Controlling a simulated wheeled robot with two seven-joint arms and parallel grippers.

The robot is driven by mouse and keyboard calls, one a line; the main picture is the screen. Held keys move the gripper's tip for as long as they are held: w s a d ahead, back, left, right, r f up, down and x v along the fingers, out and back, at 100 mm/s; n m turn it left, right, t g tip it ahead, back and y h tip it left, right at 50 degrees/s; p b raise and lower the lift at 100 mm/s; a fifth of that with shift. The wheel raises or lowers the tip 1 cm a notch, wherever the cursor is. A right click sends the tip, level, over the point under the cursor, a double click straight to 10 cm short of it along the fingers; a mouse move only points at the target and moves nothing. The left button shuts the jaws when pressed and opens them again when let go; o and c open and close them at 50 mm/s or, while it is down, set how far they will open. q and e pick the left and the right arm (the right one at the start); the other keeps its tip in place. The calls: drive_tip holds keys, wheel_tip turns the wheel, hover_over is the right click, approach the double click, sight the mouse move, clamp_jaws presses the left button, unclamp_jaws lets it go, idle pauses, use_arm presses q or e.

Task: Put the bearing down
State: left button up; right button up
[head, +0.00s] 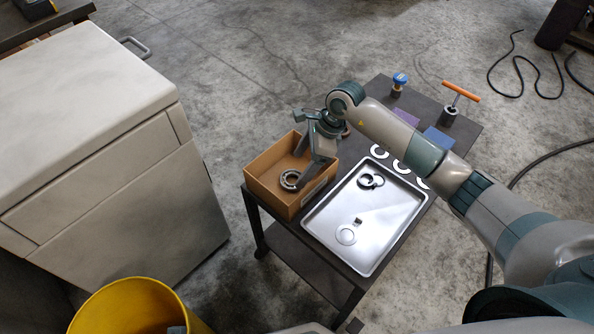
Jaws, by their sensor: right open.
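The bearing (289,180), a metal ring, lies inside the open cardboard box (262,189) at the left end of the dark cart. My right gripper (301,170) reaches down into the box from above, its fingers open. One finger is close to the right side of the bearing; I cannot tell whether it touches. My left gripper is not in view.
White rings, an orange-handled tool (460,92) and a blue-topped item (399,80) are farther back. A cabinet (90,130) and yellow bin (135,305) stand left.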

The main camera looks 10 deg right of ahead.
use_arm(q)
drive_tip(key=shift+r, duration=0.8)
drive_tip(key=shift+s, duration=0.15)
use_arm(e)
drive_tip(key=v, duration=0.7)
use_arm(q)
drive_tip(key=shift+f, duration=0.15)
